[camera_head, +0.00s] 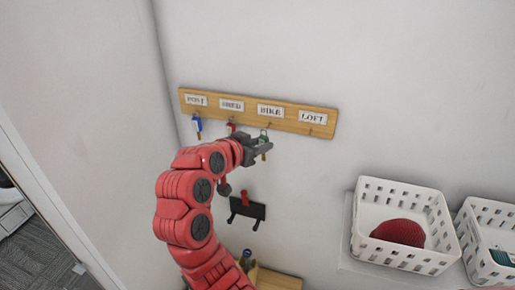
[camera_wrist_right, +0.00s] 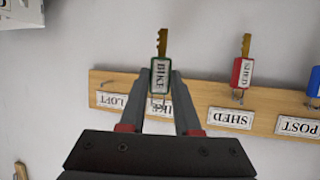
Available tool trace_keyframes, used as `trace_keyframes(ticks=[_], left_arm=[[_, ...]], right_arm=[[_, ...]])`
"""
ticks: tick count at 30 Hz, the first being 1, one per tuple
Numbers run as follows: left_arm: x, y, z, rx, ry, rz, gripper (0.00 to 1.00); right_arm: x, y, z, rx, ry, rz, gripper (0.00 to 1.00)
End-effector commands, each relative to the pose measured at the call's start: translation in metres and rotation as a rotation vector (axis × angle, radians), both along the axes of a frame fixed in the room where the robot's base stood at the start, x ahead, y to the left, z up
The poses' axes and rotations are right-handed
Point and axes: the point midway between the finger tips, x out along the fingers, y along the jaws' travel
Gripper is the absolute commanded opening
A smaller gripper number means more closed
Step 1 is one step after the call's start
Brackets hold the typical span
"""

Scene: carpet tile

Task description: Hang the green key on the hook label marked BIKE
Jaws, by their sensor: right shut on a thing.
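The wooden key board (camera_head: 222,108) is on the wall, with labels POST, SHED, BIKE and LOFT from left to right. My right gripper (camera_head: 264,143) is just below the BIKE label (camera_head: 270,111). It is shut on the green key (camera_wrist_right: 153,77), whose tag reads BIKE. In the right wrist view, which shows the board upside down, the key is between the fingertips (camera_wrist_right: 160,84) in front of the BIKE label. I cannot tell whether the key's ring is around the hook. My left gripper is not in view.
A blue key (camera_head: 196,124) hangs under POST and a red key (camera_wrist_right: 242,70) under SHED. The LOFT hook is bare. A dark bracket (camera_head: 246,209) is on the wall below. White baskets (camera_head: 399,187) stand at the right, one with a red item (camera_head: 398,232).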

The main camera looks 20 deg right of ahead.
Motion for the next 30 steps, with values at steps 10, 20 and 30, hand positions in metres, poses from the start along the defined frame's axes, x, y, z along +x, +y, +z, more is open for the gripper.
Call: trace_keyframes(ticks=[10,20,30], left_arm=[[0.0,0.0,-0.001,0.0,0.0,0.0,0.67],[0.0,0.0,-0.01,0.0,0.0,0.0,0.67],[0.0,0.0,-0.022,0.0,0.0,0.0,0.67]], right_arm=[[0.019,-0.014,-0.001,0.0,-0.003,-0.001,0.0],[0.035,-0.023,-0.01,0.0,-0.002,0.001,0.0],[0.04,-0.027,-0.011,-0.001,-0.002,0.0,0.0]])
